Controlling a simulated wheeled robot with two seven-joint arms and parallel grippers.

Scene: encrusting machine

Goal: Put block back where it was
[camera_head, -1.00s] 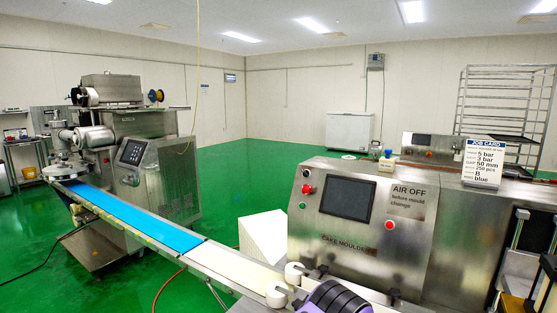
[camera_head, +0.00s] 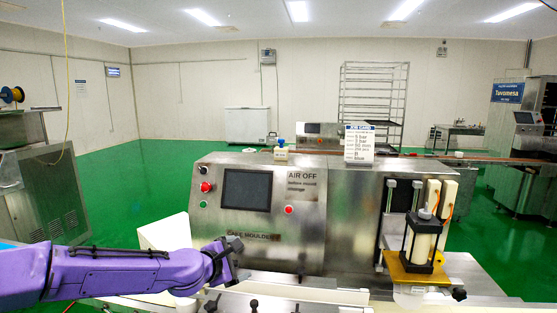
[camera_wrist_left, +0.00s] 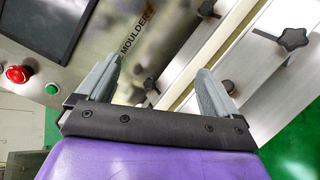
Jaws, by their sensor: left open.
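My left gripper (camera_head: 232,264) is in front of the cake moulder (camera_head: 262,225), low over its front side. In the left wrist view its two grey fingers (camera_wrist_left: 160,75) are spread apart with nothing between them. Beyond them are the moulder's steel face and rails with black knobs (camera_wrist_left: 291,39). Cream upright blocks (camera_head: 449,200) stand at the moulder's right end, beside a black-framed unit (camera_head: 424,238) on a yellowish plate. I cannot tell which piece is the task's block. My right gripper is not in view.
The moulder carries a screen (camera_head: 246,190), a red button (camera_head: 206,187) and a job card (camera_head: 359,143) on top. A white box-like shape (camera_head: 165,232) stands left of it, partly behind my arm. Green floor is open behind.

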